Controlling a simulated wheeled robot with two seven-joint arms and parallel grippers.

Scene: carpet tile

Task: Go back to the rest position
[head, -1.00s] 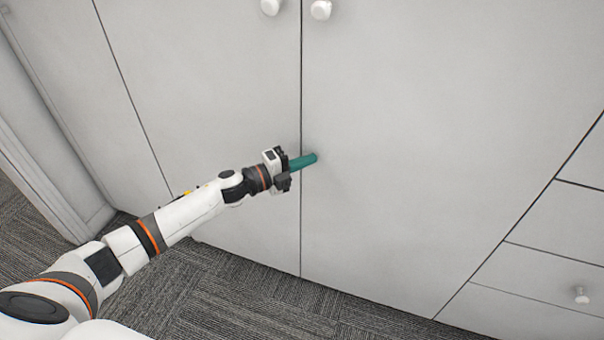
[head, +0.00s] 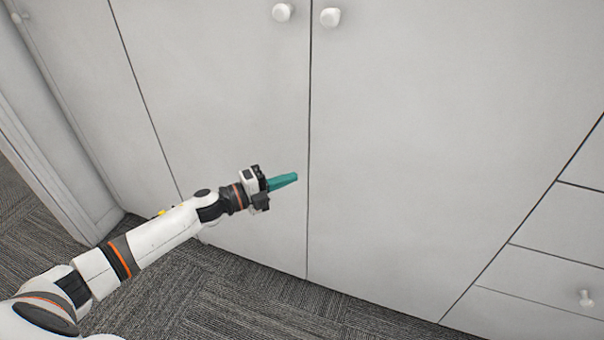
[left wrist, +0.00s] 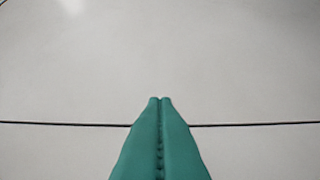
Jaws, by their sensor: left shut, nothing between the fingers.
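My left gripper (head: 290,179) has green fingers and is in front of the grey-white cabinet doors, near the seam between them. Its fingers are shut together with nothing between them. In the left wrist view the two green fingertips (left wrist: 160,100) meet along the middle, with the pale door surface beyond and the dark seam running across behind them. My left arm reaches in from the lower left of the head view. My right gripper is not in view.
The left cabinet door (head: 220,90) and right cabinet door (head: 430,130) are shut, with white round knobs (head: 283,12) (head: 330,17) at the top. Drawers (head: 540,270) with a knob (head: 586,298) are at the lower right. Grey carpet (head: 240,300) lies below.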

